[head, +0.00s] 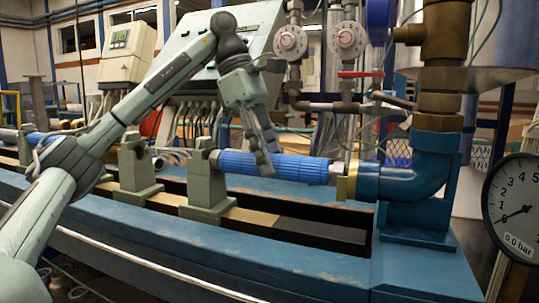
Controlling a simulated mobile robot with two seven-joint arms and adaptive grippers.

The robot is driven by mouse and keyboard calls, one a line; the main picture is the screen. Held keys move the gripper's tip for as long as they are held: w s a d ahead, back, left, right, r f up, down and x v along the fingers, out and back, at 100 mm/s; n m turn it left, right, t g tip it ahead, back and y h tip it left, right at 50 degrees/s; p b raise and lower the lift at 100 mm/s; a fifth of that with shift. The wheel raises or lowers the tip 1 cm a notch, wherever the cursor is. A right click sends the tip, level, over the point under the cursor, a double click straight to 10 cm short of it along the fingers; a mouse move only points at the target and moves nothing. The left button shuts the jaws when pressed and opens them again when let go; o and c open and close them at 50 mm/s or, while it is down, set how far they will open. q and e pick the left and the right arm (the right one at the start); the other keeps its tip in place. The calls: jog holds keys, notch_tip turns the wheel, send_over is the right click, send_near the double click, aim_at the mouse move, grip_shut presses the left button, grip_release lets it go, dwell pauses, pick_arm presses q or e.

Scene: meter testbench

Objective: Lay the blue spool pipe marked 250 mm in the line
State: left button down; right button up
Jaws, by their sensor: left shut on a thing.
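A blue ribbed spool pipe (300,169) lies level along the bench line, between a grey-green support block (207,188) on its left and the brass ring (347,183) of a blue elbow (419,172) on its right. A pale end piece shows at its right end, close to the ring; I cannot tell whether they touch. No length marking is legible. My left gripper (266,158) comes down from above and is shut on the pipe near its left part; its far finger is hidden. My right gripper is not in view.
A second grey-green block (137,168) stands further left, with another blue piece (40,137) beyond my arm. A pressure gauge (516,209) stands at the right. Valves and pipes (347,42) and a sloped control panel rise behind. The bench's front rail (250,247) is clear.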

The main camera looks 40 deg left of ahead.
pick_arm(q)
jog(key=shift+f, duration=0.3)
dwell(0.6)
jog(key=c, duration=1)
grip_release()
jog(key=shift+o, duration=0.7)
jog(key=shift+f, duration=0.1)
